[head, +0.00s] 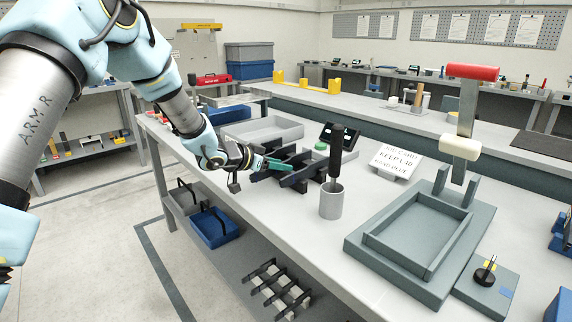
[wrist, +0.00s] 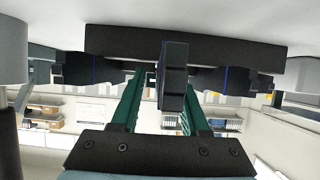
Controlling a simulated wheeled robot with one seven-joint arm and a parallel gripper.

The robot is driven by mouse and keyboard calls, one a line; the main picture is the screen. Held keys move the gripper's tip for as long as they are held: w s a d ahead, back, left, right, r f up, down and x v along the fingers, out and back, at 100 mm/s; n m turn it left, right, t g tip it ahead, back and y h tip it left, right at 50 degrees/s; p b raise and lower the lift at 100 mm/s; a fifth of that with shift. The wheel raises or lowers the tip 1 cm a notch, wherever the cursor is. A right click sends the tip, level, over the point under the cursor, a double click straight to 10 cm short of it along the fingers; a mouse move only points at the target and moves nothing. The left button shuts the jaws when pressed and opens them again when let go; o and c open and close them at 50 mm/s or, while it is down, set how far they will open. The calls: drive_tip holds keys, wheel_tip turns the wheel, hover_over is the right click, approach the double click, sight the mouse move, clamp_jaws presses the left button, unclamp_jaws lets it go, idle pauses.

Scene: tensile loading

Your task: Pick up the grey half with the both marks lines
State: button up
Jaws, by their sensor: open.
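My gripper (head: 277,165) has green fingers and reaches from the left to a dark rack (head: 300,181) on the bench. In the wrist view my gripper (wrist: 161,88) is open, with a finger on each side of a dark upright bar (wrist: 173,75). Whether the fingers touch the bar I cannot tell. Two dark pieces, one at left (wrist: 88,68) and one at right (wrist: 235,80), each show a thin blue line and sit under a dark crossbar (wrist: 185,42). I cannot make out which piece is the grey half with both mark lines.
A grey cup (head: 332,202) with a black-handled tool stands right of the rack. A lettered card (head: 392,160) leans behind it. A shallow grey tray (head: 262,132) lies behind my gripper.

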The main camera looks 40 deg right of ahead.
clamp_jaws()
idle(0.3)
drive_tip(key=shift+r, duration=0.1)
idle(1.0)
